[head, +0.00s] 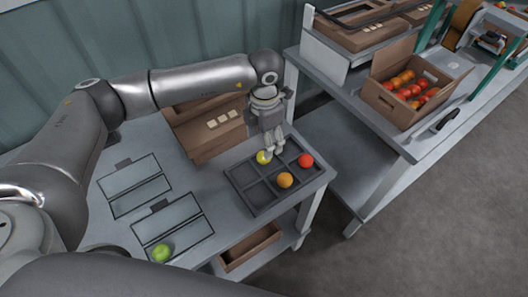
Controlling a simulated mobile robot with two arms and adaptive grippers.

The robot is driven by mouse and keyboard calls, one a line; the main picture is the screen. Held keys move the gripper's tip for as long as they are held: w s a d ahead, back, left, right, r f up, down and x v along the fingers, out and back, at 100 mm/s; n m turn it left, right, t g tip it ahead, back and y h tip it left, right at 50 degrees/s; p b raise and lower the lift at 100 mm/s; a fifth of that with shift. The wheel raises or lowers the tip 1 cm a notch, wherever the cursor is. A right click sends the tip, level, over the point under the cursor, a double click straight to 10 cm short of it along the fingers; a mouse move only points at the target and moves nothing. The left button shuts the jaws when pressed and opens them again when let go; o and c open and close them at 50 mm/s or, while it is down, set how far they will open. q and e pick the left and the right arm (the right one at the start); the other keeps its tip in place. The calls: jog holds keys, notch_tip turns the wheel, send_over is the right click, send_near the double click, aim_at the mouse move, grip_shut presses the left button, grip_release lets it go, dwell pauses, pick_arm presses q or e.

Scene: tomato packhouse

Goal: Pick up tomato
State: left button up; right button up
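My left gripper (272,149) points down over a dark compartment tray (236,181) on the grey table. A yellow tomato (262,158) sits at the tray's back, right at the gripper's fingertips, which partly cover it. I cannot tell whether the fingers touch it or are closed on it. An orange tomato (285,180) sits in a front compartment, and a red tomato (305,160) in the compartment at the right. A green tomato (162,252) lies apart, on the front panel of the table at the left. My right gripper is not in view.
Two outlined panels (134,185) lie flat on the table left of the tray. A brown cardboard box (205,136) stands behind. A second bench at the right holds a box (393,108) of red and orange tomatoes. An open brown crate (250,246) is on the shelf below.

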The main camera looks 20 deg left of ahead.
pick_arm(q)
jog(key=shift+f, duration=0.75)
notch_tip(320, 180, down, 4)
jog(key=shift+w+a+f+p, duration=0.1)
jog(key=shift+f+p, duration=0.15)
jog(key=shift+p, duration=0.8)
jog(key=shift+f, duration=0.45)
jog(key=shift+w, duration=0.1)
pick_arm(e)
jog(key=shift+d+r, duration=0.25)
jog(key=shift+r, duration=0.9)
pick_arm(q)
jog(key=c, duration=0.8)
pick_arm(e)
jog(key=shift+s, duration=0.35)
